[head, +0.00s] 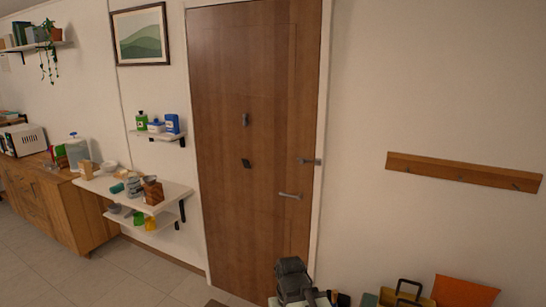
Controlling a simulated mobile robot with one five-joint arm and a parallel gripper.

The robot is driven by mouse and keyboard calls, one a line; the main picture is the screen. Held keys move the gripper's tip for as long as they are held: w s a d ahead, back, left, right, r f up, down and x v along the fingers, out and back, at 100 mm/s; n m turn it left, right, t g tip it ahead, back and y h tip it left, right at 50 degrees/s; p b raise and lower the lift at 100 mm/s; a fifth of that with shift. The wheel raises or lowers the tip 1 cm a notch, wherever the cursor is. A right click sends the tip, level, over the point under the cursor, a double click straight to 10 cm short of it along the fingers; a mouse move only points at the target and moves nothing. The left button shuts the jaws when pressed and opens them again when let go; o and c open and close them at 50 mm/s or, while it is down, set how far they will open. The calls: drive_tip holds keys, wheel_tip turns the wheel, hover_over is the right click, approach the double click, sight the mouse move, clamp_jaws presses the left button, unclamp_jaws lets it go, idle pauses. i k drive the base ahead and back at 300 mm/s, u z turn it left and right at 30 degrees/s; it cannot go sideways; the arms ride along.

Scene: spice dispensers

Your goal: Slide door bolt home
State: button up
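A brown wooden door (240,220) stands closed in its white frame in the head view. A small grey metal bolt (310,161) sits at the door's right edge, its right end at the frame. How far it reaches into the frame is too small to tell. A grey lever handle (290,196) is below it. A dark grey blocky shape at the bottom centre looks like my gripper (292,278), low in front of the door and well below the bolt. Its fingers cannot be made out, nor anything held.
Two small dark fittings are on the door's middle. A wooden hook rail (465,172) hangs on the right wall. Bags and an orange item (463,291) stand at the bottom right. Shelves with small goods (140,190) and a wooden cabinet (55,205) are left. The tiled floor left of the door is clear.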

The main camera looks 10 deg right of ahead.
sight(302, 160)
drive_tip(key=u, duration=0.4)
drive_tip(key=i, duration=1.2)
drive_tip(key=u, duration=0.3)
